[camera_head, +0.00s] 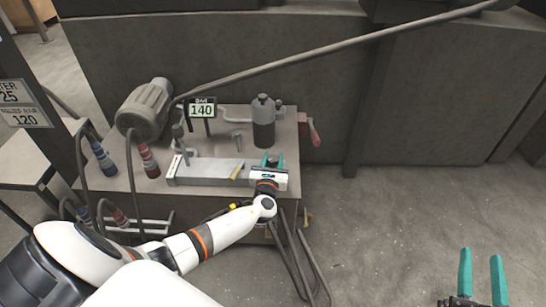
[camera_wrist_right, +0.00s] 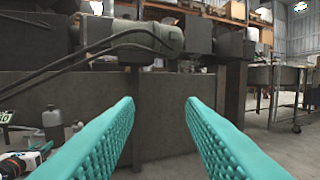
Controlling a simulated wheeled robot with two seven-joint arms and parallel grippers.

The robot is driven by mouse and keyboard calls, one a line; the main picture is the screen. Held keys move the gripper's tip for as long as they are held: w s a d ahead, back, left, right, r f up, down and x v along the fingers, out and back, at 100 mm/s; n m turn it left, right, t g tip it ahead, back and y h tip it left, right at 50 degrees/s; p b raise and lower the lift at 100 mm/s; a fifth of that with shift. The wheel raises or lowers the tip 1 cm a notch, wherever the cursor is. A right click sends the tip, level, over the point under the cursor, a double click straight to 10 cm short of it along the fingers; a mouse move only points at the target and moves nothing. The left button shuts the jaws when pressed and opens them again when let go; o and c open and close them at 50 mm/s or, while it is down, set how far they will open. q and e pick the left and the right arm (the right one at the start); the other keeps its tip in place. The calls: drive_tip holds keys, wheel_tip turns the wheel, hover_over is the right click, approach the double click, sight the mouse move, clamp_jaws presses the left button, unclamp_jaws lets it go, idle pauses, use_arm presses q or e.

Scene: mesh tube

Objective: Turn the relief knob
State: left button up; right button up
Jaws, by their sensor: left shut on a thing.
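My left gripper (camera_head: 272,162) is at the right end of a grey metal block (camera_head: 208,171) on the pump bench, its teal fingers pointing away from me. It is shut on a small dark part, which I take to be the relief knob; the fingers and gripper body mostly hide it, so its turn angle cannot be read. My right gripper (camera_head: 481,272) is open and empty over the bare floor at the lower right. Its two teal fingers stand wide apart in the right wrist view (camera_wrist_right: 160,112).
On the bench stand a motor (camera_head: 144,110), a display reading 140 (camera_head: 202,109), a grey bottle (camera_head: 263,125) and a red handle (camera_head: 313,131) at the right edge. Hoses and red and blue fittings (camera_head: 103,159) are at the left. The floor (camera_head: 410,215) at right is clear.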

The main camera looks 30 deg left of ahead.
use_arm(q)
drive_tip(key=shift+d+n+g+y, duration=0.1)
drive_tip(key=shift+n+g+y, duration=0.6)
drive_tip(key=shift+n+y, duration=0.3)
drive_tip(key=shift+g+y, duration=0.3)
drive_tip(key=shift+y, duration=0.3)
drive_tip(key=shift+n+g+y, duration=0.3)
drive_tip(key=shift+n+y, duration=0.1)
drive_tip(key=shift+n, duration=0.2)
drive_tip(key=shift+n+g+y, duration=0.5)
drive_tip(key=shift+g+y, duration=0.1)
drive_tip(key=shift+y, duration=0.1)
drive_tip(key=shift+n+g+y, duration=0.6)
drive_tip(key=shift+g, duration=0.2)
use_arm(e)
drive_tip(key=shift+r, duration=0.1)
use_arm(q)
drive_tip(key=o, duration=1)
